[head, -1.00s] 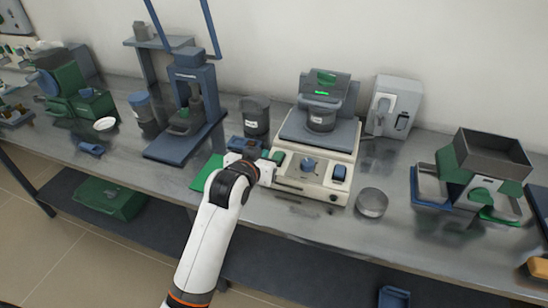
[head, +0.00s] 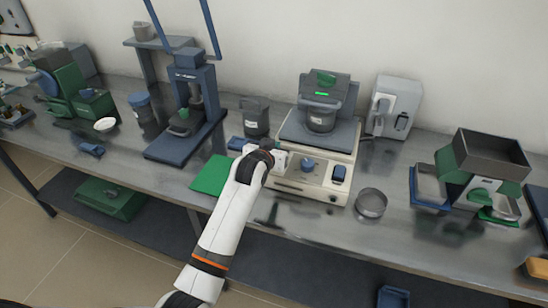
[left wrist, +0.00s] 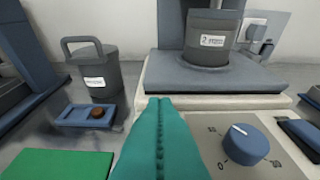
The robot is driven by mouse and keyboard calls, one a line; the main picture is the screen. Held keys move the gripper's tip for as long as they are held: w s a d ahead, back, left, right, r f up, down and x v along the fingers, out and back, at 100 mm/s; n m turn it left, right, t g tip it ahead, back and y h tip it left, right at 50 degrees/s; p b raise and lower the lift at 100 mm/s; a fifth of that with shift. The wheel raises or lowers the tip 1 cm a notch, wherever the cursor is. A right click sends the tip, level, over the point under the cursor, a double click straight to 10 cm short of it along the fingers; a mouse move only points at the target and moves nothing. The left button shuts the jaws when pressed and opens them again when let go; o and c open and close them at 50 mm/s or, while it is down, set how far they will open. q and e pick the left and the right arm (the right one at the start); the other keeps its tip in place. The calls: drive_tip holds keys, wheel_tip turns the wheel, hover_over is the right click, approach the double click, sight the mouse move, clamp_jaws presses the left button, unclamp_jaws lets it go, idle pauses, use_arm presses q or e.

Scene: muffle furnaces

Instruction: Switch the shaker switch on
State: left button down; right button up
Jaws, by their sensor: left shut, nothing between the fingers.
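The shaker (head: 290,187) is a cream box on the bench with a grey platform that carries a dark grey sieve pot (head: 321,117). Its front panel has a round blue knob (head: 308,164) and, to the right, a blue switch (head: 339,173). In the left wrist view the knob (left wrist: 245,144) shows a white pointer line, and the switch (left wrist: 301,135) is cut by the right edge. My left gripper (left wrist: 159,102) has teal fingers, shut and empty, over the panel's left part, left of the knob. In the head view this gripper (head: 281,158) is mostly hidden by its wrist. The switch's position is unclear.
A green mat (head: 210,176) lies left of the shaker. A lidded grey pot (head: 255,117) and a blue tray (left wrist: 75,116) stand behind it. A round metal dish (head: 371,203) sits to the right. A blue press (head: 185,110) stands further left.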

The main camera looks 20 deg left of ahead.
use_arm(q)
drive_tip(key=shift+s+f, duration=0.2)
drive_tip(key=shift+f, duration=0.65)
drive_tip(key=shift+s+f, duration=0.2)
drive_tip(key=shift+f, duration=0.65)
use_arm(e)
drive_tip(key=shift+r, duration=0.15)
use_arm(q)
drive_tip(key=shift+f, duration=0.1)
